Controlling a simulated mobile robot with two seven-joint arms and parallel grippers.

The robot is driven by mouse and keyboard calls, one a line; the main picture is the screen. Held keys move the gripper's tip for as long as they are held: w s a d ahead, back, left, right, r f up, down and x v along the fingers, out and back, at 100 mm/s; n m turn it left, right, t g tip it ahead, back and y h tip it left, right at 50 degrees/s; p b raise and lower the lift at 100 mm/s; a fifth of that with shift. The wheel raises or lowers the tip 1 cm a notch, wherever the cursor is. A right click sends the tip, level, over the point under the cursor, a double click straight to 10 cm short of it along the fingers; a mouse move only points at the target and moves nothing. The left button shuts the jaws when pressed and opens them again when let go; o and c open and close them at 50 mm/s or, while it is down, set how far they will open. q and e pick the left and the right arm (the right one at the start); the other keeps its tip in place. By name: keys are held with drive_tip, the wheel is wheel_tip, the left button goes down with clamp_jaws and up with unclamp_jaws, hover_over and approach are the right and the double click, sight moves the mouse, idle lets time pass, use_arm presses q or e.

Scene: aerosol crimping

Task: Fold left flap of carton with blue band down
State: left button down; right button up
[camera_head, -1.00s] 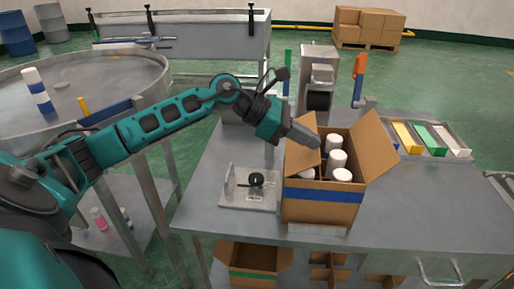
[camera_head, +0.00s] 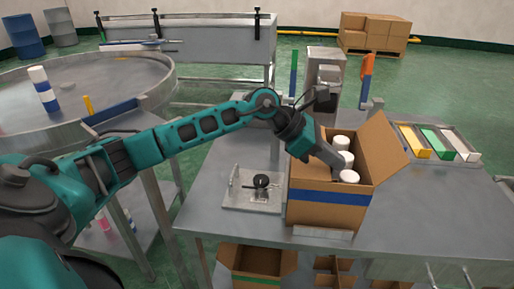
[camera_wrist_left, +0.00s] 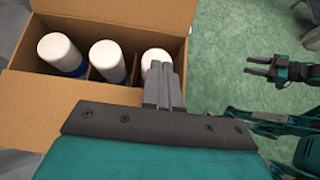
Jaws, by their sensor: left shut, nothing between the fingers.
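The carton with the blue band (camera_head: 325,197) stands on the metal table. White-capped cans (camera_head: 348,177) stand inside it; three show in a row in the left wrist view (camera_wrist_left: 107,52). Its right flap (camera_head: 383,150) stands up and leans outward. The left flap (camera_head: 299,146) is mostly hidden behind my left gripper, and I cannot tell its exact angle. My left gripper (camera_head: 338,163) is shut and empty, its tips over the carton opening near the cans. My right gripper (camera_wrist_left: 257,67) shows in the left wrist view, open and empty, away from the carton.
A small fixture (camera_head: 255,188) with a black knob is left of the carton. A grey machine (camera_head: 325,75) stands behind it. Coloured bins (camera_head: 437,142) are at the right. Another open carton (camera_head: 257,262) sits below the table.

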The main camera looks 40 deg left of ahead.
use_arm(q)
drive_tip(key=shift+f, duration=0.15)
idle(0.6)
wheel_tip(320, 180, up, 7)
drive_tip(key=p, duration=0.3)
drive_tip(key=shift+f, duration=0.2)
wheel_tip(320, 180, up, 9)
idle(0.3)
drive_tip(key=shift+f, duration=0.1)
